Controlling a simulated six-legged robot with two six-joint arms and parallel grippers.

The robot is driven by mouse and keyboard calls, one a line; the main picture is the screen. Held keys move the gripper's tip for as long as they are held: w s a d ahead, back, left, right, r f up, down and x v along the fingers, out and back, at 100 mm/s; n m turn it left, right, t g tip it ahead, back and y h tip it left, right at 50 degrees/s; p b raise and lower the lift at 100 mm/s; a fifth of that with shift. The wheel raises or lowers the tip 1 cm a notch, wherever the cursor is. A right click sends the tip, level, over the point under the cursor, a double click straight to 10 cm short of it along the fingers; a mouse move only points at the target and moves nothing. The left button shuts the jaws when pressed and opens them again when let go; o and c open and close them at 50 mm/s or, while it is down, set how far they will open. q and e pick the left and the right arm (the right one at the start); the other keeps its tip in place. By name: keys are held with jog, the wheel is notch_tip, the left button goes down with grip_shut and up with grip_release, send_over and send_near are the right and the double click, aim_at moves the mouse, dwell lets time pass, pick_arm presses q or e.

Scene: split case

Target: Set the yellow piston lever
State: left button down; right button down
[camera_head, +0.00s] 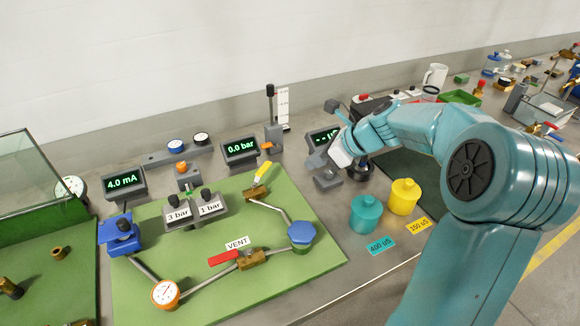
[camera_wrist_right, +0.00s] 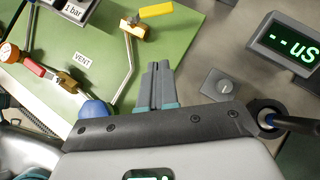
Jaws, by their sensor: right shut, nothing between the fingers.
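The yellow lever (camera_head: 262,172) sits on a brass valve (camera_head: 256,191) on the green panel, its handle angled up and to the right. In the right wrist view the yellow lever (camera_wrist_right: 156,10) is at the top, beyond the fingertips and apart from them. My right gripper (camera_head: 318,159) is to the right of the lever, near the meter and a grey knob box. In the wrist view its fingers (camera_wrist_right: 157,68) are together with nothing between them, over the panel's edge. My left gripper is not in view.
A red lever (camera_head: 229,257) by the VENT label and a blue hexagonal cap (camera_head: 301,235) share the green panel (camera_head: 200,300). A grey knob box (camera_head: 327,180) stands beneath my right gripper. Teal (camera_head: 366,215) and yellow (camera_head: 404,197) jars stand right of the panel.

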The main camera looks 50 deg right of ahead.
aim_at(261, 174)
jog(key=x, duration=0.8)
jog(key=shift+w+a+f, duration=0.15)
jog(key=shift+w+f, duration=0.05)
jog(key=shift+f, duration=0.05)
jog(key=w, duration=0.1)
jog(key=w+a, duration=0.1)
jog(key=w, duration=0.1)
jog(key=shift+w+f, duration=0.2)
jog(key=shift+w+a+p, duration=0.15)
jog(key=shift+w+p, duration=0.15)
jog(key=shift+w, duration=0.2)
